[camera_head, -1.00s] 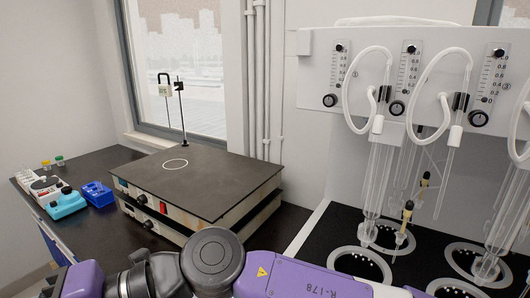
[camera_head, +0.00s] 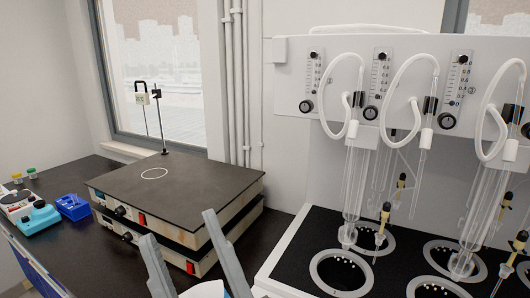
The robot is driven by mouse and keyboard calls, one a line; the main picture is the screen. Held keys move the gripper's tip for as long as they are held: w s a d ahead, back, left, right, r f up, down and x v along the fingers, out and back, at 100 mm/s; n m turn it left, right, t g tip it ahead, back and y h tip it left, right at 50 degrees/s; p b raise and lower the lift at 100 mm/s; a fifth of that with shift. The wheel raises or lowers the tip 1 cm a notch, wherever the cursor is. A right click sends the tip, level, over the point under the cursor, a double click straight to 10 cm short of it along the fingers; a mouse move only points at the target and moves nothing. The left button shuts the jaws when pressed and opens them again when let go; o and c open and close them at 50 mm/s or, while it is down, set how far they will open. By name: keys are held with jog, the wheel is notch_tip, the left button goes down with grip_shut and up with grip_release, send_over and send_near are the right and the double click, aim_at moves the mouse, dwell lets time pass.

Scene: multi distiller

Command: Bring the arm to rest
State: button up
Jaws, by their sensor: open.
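My gripper (camera_head: 180,228) shows at the bottom of the head view, left of centre. Its two grey fingers point up and stand apart, with a clear gap between them. In the picture they lie in front of the near side of the stacked hot plates (camera_head: 178,186); I cannot tell the distance between them. No object is visible between the fingertips. A white piece shows low between the fingers, cut off by the frame edge. The rest of my arm is out of view.
The distiller (camera_head: 290,75) fills the right side, with glass tubes, white hoses and a black base with ringed wells (camera_head: 343,273). A blue rack (camera_head: 72,207) and a teal device (camera_head: 38,217) sit on the dark bench at left. Bare bench (camera_head: 262,232) shows between hot plates and distiller.

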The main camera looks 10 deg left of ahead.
jog(key=s+d+f+m+t+h, duration=0.2)
jog(key=d+f+m+t+h, duration=0.2)
jog(key=d+f+m+h, duration=1.25)
jog(key=s+d+f+n+g+h, duration=0.1)
jog(key=s+d+f+g+h, duration=0.2)
jog(key=s+d+f, duration=0.4)
jog(key=s+d+f+n+g+h, duration=0.1)
jog(key=s+d+f+g+h, duration=0.2)
jog(key=s+f, duration=0.7)
jog(key=s+d+g, duration=0.2)
jog(key=d, duration=0.2)
jog(key=shift+s+f, duration=0.15)
